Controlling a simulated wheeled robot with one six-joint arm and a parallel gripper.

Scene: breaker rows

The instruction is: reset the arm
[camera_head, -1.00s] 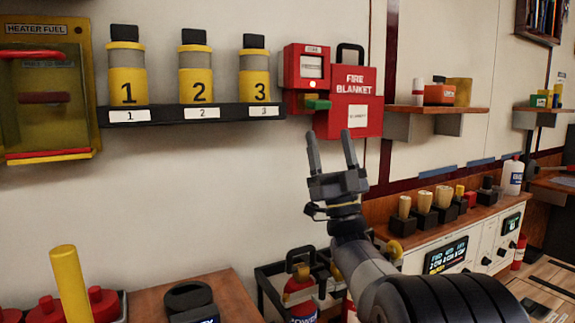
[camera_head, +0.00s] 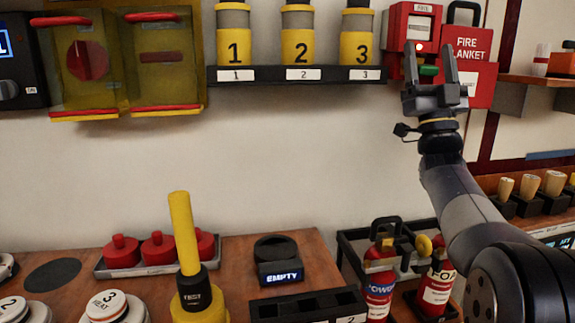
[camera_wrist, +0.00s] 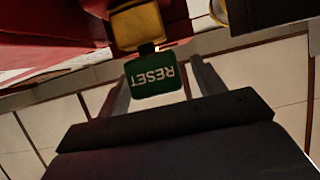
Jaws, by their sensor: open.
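My gripper (camera_head: 431,68) is open and empty, raised in front of the wall with its two fingers pointing up. Behind the fingers is a red fire box (camera_head: 407,29) on the wall. A green tab (camera_head: 429,70) shows between the fingers in the head view. In the wrist view the green tab (camera_wrist: 154,76) reads RESET upside down and lies between the open fingers, hanging from a yellow part (camera_wrist: 138,25). I cannot tell whether the fingers touch it.
A red fire blanket case (camera_head: 480,85) hangs right of the fire box. A shelf (camera_head: 255,76) with numbered yellow canisters is to the left. Below are a bench (camera_head: 235,252) with red knobs and a yellow handle (camera_head: 182,232), and a rack with red extinguishers (camera_head: 379,282).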

